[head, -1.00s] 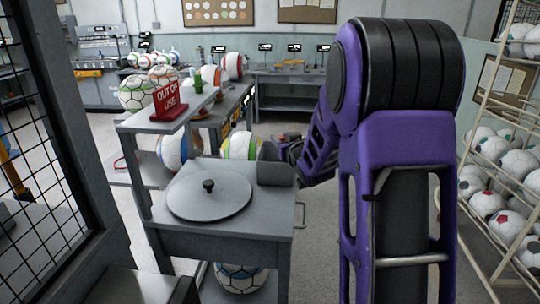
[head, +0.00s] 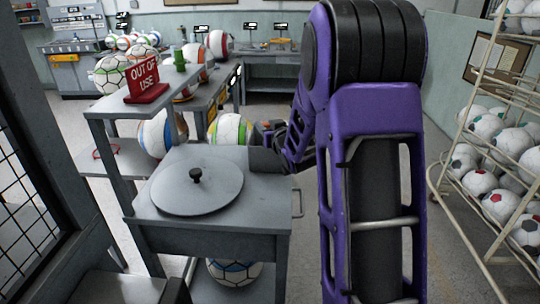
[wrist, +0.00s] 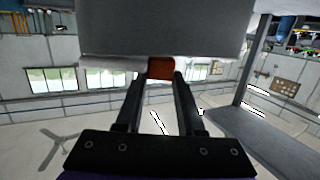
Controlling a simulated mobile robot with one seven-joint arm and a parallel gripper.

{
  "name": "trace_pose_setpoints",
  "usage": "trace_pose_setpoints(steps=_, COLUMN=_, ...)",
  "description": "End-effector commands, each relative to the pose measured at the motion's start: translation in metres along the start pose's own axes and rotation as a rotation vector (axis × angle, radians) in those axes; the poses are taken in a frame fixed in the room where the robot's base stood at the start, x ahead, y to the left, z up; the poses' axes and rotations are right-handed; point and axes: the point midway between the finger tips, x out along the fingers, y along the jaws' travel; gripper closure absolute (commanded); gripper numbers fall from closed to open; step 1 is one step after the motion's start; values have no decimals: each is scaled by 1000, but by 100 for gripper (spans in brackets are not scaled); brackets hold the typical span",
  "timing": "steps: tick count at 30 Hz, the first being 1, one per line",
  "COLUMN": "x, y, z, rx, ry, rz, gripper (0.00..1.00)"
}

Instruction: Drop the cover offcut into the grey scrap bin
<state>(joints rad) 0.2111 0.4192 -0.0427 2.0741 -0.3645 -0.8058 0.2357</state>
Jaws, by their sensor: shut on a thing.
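In the wrist view my gripper (wrist: 160,78) is shut on a small reddish-brown piece (wrist: 160,68), which I take to be the cover offcut. Its far part is hidden behind a large grey block that fills the top of that view. In the head view my purple arm reaches forward, and its dark gripper end (head: 272,134) is at the back right corner of the grey table. A small dark grey box (head: 267,161) stands on that corner, close to the gripper; it may be the scrap bin, but I cannot see into it.
A round grey lid (head: 197,190) with a black knob lies on the grey table (head: 225,225). A red "out of use" sign (head: 147,80) stands on a shelf at left. A ball rack (head: 495,170) stands at right. Mesh fencing (head: 30,200) is near left. Floor right of the table is clear.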

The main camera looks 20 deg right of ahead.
Motion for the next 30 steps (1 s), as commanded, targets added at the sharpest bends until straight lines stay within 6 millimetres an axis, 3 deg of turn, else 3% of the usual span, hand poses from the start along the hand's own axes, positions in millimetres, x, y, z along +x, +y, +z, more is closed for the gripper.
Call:
trace_pose_setpoints(steps=3, x=2, y=0, z=10, rx=0, ry=1, rz=0, gripper=100)
trace_pose_setpoints(steps=11, x=2, y=0, z=11, rx=0, ry=1, rz=0, gripper=100)
trace_pose_setpoints(steps=12, x=2, y=0, z=11, rx=0, ry=1, rz=0, gripper=61)
trace_pose_setpoints(steps=18, x=2, y=0, z=11, rx=0, ry=1, rz=0, gripper=28)
trace_pose_setpoints(steps=30, x=2, y=0, z=11, rx=0, ry=1, rz=0, gripper=28)
